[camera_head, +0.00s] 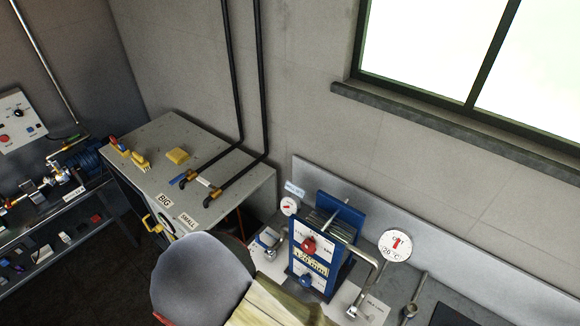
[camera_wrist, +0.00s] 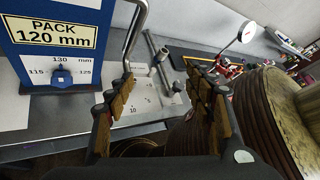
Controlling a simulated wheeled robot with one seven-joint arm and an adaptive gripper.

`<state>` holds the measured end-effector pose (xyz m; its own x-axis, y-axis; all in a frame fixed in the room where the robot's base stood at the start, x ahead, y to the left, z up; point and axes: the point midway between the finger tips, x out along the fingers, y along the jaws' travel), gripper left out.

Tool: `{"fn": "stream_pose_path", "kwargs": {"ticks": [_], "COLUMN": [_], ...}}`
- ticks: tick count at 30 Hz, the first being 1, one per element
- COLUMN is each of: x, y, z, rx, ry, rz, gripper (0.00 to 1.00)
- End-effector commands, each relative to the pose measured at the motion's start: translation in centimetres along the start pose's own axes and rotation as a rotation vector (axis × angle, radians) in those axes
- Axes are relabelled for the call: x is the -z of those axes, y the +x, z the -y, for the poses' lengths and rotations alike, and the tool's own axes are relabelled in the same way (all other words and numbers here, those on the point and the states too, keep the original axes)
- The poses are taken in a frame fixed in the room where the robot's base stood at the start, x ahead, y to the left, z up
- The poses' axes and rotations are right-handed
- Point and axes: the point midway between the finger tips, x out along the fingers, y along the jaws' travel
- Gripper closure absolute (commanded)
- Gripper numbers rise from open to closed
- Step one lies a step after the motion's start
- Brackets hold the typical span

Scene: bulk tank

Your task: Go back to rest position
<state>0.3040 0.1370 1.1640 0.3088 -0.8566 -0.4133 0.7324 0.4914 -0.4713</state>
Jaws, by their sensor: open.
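My gripper (camera_wrist: 160,100) shows in the wrist view with its two brown-padded fingers apart and nothing between them. It is above the grey bench, in front of a white marked plate (camera_wrist: 150,100) and a metal wrench-like tool (camera_wrist: 160,55). The blue-framed plate pack (camera_wrist: 55,28), labelled "PACK 120 mm", stands at the left of that view, apart from the fingers. In the head view the pack (camera_head: 327,222) stands on the bench at lower centre. I cannot make out the gripper in the head view.
A ribbed brown cylindrical shape (camera_wrist: 250,105) is close on the right in the wrist view. A white dial gauge (camera_head: 395,246) stands right of the pack. A grey cabinet (camera_head: 225,167) with black pipes is to its left. A window (camera_head: 470,50) is above.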

Motion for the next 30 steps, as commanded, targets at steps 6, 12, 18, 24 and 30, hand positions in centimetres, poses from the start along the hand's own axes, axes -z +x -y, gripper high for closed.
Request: {"fn": "stream_pose_path", "kwargs": {"ticks": [6,12,18,24,30], "x": [1.3,1.3,0.2,-1.6,-3.5], "y": [0.1,-0.2,-0.1,1.0,3.2], "z": [1.8,2.5,2.7,3.2,4.9], "rx": [0.123,0.267,0.402,0.494,0.498], "ry": [0.528,0.975,1.370,1.707,1.990], "rz": [-0.353,-0.641,-0.895,-1.120,-1.297], "gripper": [0.46,0.46,0.46,0.46,0.46]}}
